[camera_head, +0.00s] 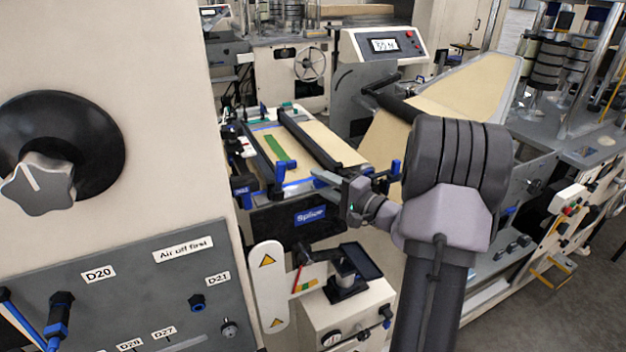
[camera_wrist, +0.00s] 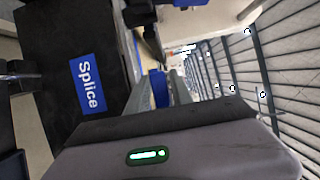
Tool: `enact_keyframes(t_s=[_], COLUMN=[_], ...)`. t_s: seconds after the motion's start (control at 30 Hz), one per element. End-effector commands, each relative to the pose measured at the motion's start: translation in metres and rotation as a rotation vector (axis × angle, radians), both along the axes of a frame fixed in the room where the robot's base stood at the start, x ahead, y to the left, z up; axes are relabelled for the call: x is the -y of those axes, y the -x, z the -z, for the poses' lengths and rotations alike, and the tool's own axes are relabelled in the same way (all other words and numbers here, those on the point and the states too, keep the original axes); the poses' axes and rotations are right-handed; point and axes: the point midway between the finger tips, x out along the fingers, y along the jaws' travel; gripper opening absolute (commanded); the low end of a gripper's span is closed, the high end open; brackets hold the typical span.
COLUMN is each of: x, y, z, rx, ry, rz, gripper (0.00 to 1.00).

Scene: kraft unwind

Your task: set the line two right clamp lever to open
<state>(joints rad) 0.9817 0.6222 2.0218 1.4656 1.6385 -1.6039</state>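The splice table (camera_head: 335,139) carries blue clamp levers at its front corners. A blue lever (camera_head: 395,170) stands upright at the right front corner, with more blue just left of it. Other blue levers (camera_head: 278,172) are at the left front corner. No label shows which lever is line two right. My gripper (camera_head: 322,179) is at the front edge, its fingers apart and pointing toward the table. In the wrist view a blue piece (camera_wrist: 158,88) shows between the fingers; contact with it cannot be told. Another blue lever (camera_wrist: 188,3) shows at the top edge there.
The blue "Splice" label (camera_head: 310,215) is on the table's dark front. A display console (camera_head: 383,45) stands behind. A beige cabinet (camera_head: 345,312) is below my gripper.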

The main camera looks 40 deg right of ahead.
Motion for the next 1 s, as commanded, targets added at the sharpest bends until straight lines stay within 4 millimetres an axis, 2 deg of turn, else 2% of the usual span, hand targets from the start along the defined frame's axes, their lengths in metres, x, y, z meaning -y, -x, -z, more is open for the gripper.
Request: enact_keyframes(t_s=[0.1, 0.2, 0.5, 0.63, 1.0], x=[-0.003, -0.004, -0.004, -0.004, -0.004], y=[-0.015, -0.022, -0.025, -0.025, -0.024], z=[0.001, 0.000, 0.000, 0.000, 0.000], rx=[0.000, -0.001, -0.001, -0.001, -0.001], ry=[0.001, 0.001, 0.000, 0.000, 0.001], rz=[-0.002, -0.001, 0.000, 0.000, -0.001], gripper=[0.27, 0.27, 0.27, 0.02, 0.00])
